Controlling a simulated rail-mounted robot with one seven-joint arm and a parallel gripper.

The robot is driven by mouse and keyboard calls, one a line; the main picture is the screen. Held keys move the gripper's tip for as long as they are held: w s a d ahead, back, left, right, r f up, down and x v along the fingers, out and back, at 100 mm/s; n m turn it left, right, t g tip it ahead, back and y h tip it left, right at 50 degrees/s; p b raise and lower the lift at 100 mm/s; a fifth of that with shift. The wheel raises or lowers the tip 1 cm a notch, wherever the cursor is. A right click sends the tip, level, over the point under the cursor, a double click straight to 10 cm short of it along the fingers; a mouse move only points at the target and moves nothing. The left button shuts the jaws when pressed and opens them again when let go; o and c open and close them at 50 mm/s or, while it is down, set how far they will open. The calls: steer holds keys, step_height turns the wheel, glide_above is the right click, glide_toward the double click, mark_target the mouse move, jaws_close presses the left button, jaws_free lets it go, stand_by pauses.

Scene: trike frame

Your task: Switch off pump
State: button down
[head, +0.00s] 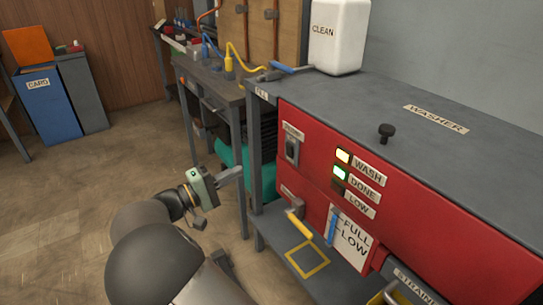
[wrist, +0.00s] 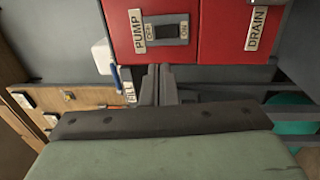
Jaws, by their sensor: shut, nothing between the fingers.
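The pump switch (head: 292,149) is a dark rocker in a grey plate on the red front of the washer, near its left end. In the wrist view the switch (wrist: 165,30) has a PUMP label beside it and small OFF and ON marks at its two ends; I cannot tell which way the rocker is tipped. My gripper (head: 230,176) is shut and empty, in the air in front of the washer, to the left of and slightly below the switch. In the wrist view my gripper's fingertips (wrist: 160,74) are just below the switch plate and appear apart from it.
On the panel, the WASH lamp (head: 343,156) glows yellow and the DONE lamp (head: 340,174) green. A yellow-handled drain valve (head: 300,226) and a level gauge (head: 331,226) sit lower. A white CLEAN jug (head: 338,35) stands on top.

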steer(key=b+x, duration=0.3)
steer(key=x, duration=1)
steer(key=shift+w+d+r, duration=0.1)
steer(key=shift+w+d, duration=0.25)
steer(key=shift+r, duration=0.1)
steer(key=shift+w+d+r+y+p, duration=0.15)
steer(key=shift+d+r+y+p, duration=0.15)
steer(key=shift+r+p, duration=0.3)
steer(key=shift+w+d+r+g+y+p, duration=0.1)
steer(key=shift+d+r+g+y+p, duration=0.1)
steer(key=shift+g+y+p, duration=0.45)
steer(key=shift+a+f+t+h+b, duration=0.1)
steer(key=shift+f+t+h+b, duration=0.2)
steer(key=shift+f, duration=0.2)
steer(key=p, duration=0.3)
glide_toward(288, 147)
steer(key=r+v, duration=0.1)
steer(key=v, duration=0.5)
steer(key=shift+a, duration=0.4)
steer(key=shift+r, duration=0.1)
